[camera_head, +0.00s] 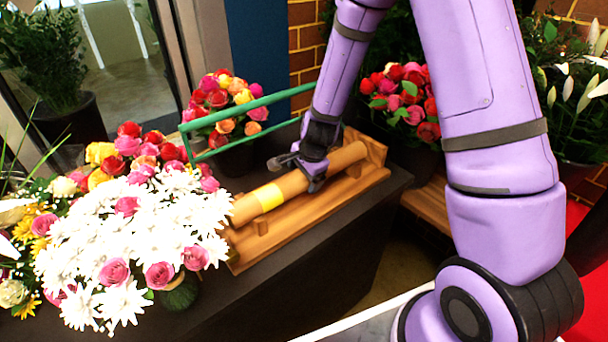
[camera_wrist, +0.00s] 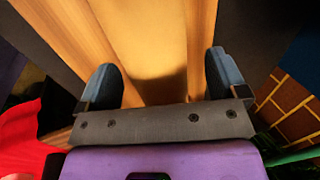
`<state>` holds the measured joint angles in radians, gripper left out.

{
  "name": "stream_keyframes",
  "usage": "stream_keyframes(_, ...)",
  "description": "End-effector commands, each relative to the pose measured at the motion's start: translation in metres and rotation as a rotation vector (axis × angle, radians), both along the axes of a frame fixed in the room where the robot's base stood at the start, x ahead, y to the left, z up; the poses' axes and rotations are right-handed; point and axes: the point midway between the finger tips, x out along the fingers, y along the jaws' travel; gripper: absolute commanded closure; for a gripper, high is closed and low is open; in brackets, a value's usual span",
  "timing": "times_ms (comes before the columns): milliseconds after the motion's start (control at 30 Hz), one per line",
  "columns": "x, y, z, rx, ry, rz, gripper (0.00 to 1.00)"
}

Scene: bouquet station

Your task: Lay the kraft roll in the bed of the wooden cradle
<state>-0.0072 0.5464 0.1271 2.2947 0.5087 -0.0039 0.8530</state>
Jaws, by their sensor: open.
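The kraft roll (camera_head: 294,184) is a long brown cylinder with a yellow band. It lies lengthwise along the wooden cradle (camera_head: 297,213), parallel to its long front board, and looks supported by it. White flowers hide its left end. My gripper (camera_head: 296,174) is over the middle of the roll with its fingers apart, one on each side. In the wrist view my gripper's fingers (camera_wrist: 163,78) are spread wide, and the roll (camera_wrist: 145,35) runs between them with room on both sides. The contact under the roll is hidden.
The cradle stands on a dark counter (camera_head: 345,225). White daisies and pink roses (camera_head: 130,240) crowd its left end. A green frame (camera_head: 250,105) rises behind it. Rose bunches (camera_head: 225,100) stand at the back, with red flowers (camera_head: 405,95) at the right.

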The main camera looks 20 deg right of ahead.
Motion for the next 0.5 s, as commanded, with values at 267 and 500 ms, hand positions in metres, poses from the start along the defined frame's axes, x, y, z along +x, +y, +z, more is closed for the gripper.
stream_keyframes(267, -0.01, -0.003, 0.036, -0.001, -0.005, 0.001, 0.09)
stream_keyframes(500, -0.021, -0.006, 0.071, -0.001, -0.004, 0.003, 0.09)
